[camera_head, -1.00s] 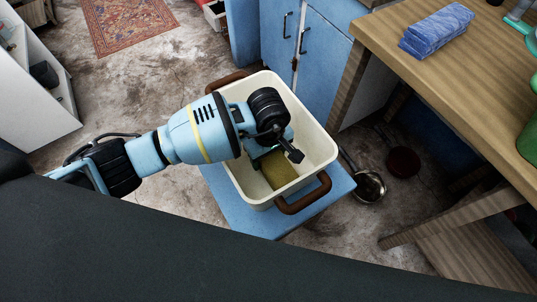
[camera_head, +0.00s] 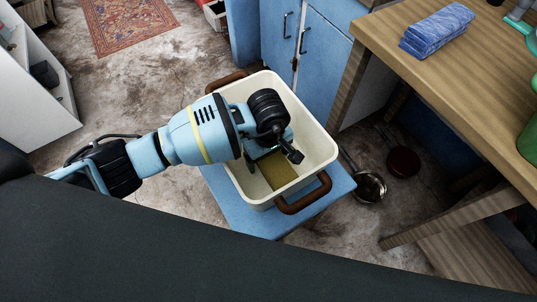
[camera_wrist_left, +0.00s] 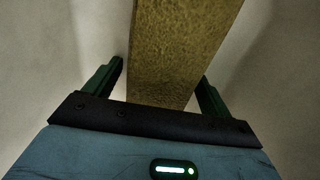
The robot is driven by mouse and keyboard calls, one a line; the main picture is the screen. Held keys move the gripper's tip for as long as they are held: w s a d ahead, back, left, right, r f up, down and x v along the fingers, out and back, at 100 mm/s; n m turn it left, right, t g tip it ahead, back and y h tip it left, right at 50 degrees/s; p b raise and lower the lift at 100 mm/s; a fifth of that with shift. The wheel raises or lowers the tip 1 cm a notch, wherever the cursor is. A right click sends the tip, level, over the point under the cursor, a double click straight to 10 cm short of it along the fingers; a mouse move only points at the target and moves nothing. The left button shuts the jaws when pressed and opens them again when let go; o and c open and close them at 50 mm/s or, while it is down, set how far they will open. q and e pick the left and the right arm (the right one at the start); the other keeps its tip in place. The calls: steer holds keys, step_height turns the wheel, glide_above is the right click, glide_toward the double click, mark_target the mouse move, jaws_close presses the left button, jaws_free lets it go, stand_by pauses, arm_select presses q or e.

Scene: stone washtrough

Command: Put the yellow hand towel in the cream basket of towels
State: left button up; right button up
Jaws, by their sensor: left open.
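The yellow hand towel (camera_head: 281,171) is inside the cream basket (camera_head: 319,148), low down between its walls. My left gripper (camera_head: 273,158) reaches into the basket from above. In the left wrist view the towel (camera_wrist_left: 178,50) lies between the two fingers of my left gripper (camera_wrist_left: 161,73). There is a gap on each side of it, so the gripper is open and not clamped on it. My wrist hides part of the basket's inside in the head view. No other towels can be made out in the basket. My right gripper is not in view.
The basket stands on a blue stool (camera_head: 226,205) and has brown handles. A wooden table (camera_head: 455,85) with a folded blue towel (camera_head: 437,30) is at the right. Blue cabinets (camera_head: 325,50) stand behind. A pan (camera_head: 369,187) lies on the floor to the right.

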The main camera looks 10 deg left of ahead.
arm_select(q)
step_height(320, 180, up, 11)
steer(key=shift+r+p, duration=0.1)
steer(key=shift+p, duration=0.45)
steer(key=shift+r, duration=0.45)
